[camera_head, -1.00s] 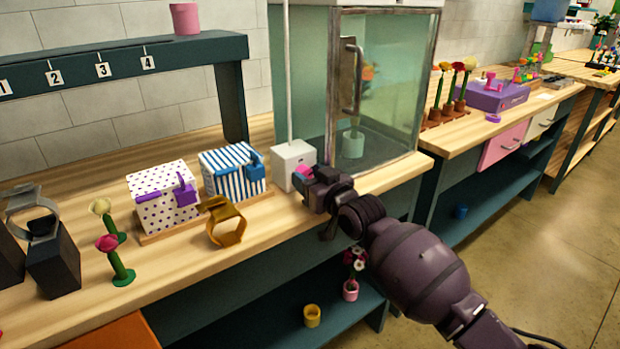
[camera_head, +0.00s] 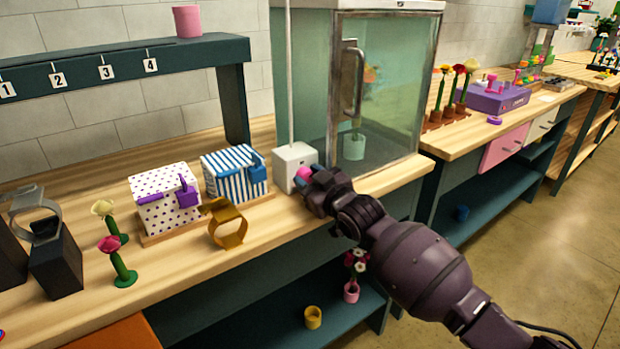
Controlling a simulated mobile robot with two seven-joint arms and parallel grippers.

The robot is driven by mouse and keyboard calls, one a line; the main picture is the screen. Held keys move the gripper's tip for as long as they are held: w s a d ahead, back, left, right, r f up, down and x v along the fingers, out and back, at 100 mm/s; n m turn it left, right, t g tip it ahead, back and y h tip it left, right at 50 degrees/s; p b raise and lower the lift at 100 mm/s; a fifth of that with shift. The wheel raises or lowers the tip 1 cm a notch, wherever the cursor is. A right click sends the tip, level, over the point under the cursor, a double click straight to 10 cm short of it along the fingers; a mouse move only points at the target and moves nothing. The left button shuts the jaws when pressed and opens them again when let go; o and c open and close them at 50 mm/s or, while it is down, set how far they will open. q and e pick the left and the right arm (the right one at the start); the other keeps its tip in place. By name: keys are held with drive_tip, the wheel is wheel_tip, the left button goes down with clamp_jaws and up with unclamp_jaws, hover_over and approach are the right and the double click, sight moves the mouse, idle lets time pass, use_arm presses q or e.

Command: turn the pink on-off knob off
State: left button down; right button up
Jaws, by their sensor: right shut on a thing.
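The pink knob (camera_head: 303,173) is on the front of a small white box (camera_head: 292,156) that stands on the bench, left of the glass cabinet. My right gripper (camera_head: 308,180) is at the box front and shut on the knob. My left gripper is not in view.
The glass-door cabinet (camera_head: 400,90) with a metal handle stands just right of the box. A blue-striped box (camera_head: 232,175), a polka-dot box (camera_head: 160,203) and an ochre ring-shaped thing (camera_head: 229,226) stand to the left. The bench front has some free room.

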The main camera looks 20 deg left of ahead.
idle(0.3)
drive_tip(key=o, duration=0.6)
drive_tip(key=shift+s+d, duration=0.35)
drive_tip(key=shift+d, duration=0.1)
drive_tip(key=shift+p+v, duration=1.45)
drive_tip(key=shift+v, duration=3.4)
drive_tip(key=shift+f, duration=0.1)
